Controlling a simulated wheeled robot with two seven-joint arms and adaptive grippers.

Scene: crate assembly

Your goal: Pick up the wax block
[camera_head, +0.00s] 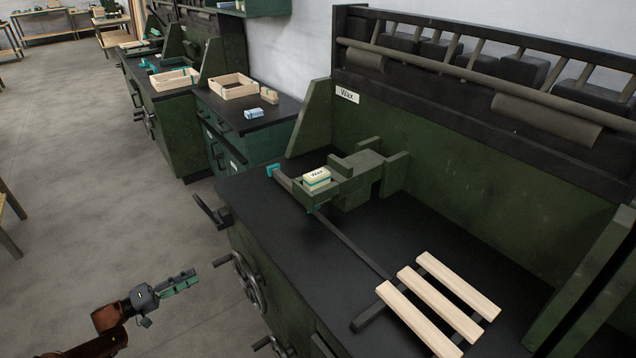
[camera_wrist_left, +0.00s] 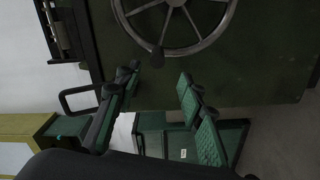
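The wax block (camera_head: 317,179) is a small cream block with a teal band and the word "Wax" on top. It rests in a green holder (camera_head: 352,186) on the black top of the green wax station. My left gripper (camera_head: 190,279) is at the lower left of the head view, out over the floor in front of the station and well apart from the block. In the left wrist view its fingers (camera_wrist_left: 158,100) are spread with nothing between them. The wax block does not show in the left wrist view. My right gripper is not in view.
A wooden slatted panel (camera_head: 431,292) lies on the station top (camera_head: 270,215) at the right. A handwheel (camera_head: 248,283) and handles stick out from the station's front; a handwheel (camera_wrist_left: 180,20) shows in the left wrist view. A wooden box (camera_head: 233,87) stands on a farther bench.

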